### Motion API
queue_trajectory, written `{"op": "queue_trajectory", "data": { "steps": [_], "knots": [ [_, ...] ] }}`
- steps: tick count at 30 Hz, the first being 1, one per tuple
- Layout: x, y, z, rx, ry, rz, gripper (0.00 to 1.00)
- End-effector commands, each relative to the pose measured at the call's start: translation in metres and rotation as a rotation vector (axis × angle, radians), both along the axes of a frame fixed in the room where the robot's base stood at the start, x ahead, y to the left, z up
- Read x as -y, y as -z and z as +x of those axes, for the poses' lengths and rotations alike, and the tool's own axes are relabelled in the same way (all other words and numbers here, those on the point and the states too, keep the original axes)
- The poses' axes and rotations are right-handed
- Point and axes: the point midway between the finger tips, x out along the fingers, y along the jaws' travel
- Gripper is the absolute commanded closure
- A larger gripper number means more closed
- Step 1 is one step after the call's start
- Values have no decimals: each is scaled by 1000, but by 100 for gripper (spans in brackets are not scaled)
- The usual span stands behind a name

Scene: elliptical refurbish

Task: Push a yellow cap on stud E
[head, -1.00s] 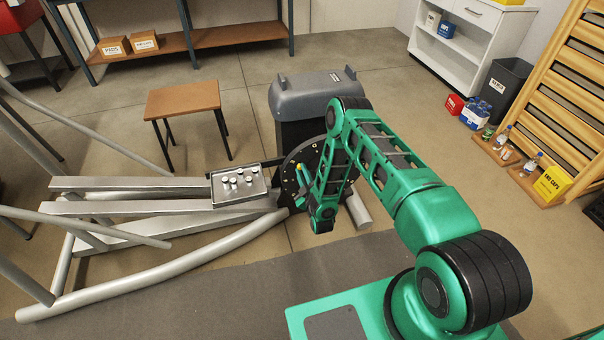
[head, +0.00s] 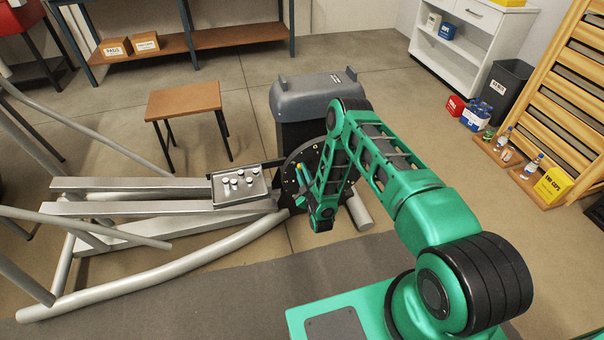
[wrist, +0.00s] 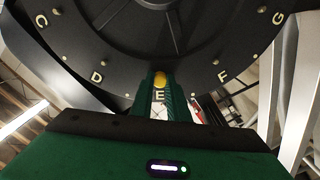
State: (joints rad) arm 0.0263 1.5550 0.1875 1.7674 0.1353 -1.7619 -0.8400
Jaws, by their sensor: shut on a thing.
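A yellow cap (wrist: 160,80) is between the fingertips of my gripper (wrist: 161,92), which is shut on it. In the wrist view the cap is at the rim of the dark disc (wrist: 165,45), just above the letter E (wrist: 159,96). Stud E itself is hidden by the cap, so I cannot tell how far the cap is on it. In the head view my gripper (head: 303,174) is at the left part of the disc (head: 291,186), partly hidden by my arm.
Bare studs show near C, D, F and G (wrist: 276,18). A tray (head: 240,201) with several pale small parts rests on the metal frame left of the disc. A grey machine housing (head: 313,92) stands behind. A brown stool (head: 184,101) is farther back.

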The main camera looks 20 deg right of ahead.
Motion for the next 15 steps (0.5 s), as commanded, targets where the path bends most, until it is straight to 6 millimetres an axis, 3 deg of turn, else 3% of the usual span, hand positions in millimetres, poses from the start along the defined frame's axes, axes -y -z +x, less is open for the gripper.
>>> {"op": "queue_trajectory", "data": {
  "steps": [5, 6, 9, 15],
  "knots": [
    [0, 0, 1, 0, 0, 0, 100],
    [0, 0, 1, 0, 0, 0, 83],
    [0, 0, 1, 0, 0, 0, 64],
    [0, 0, 1, 0, 0, 0, 64]
  ]
}}
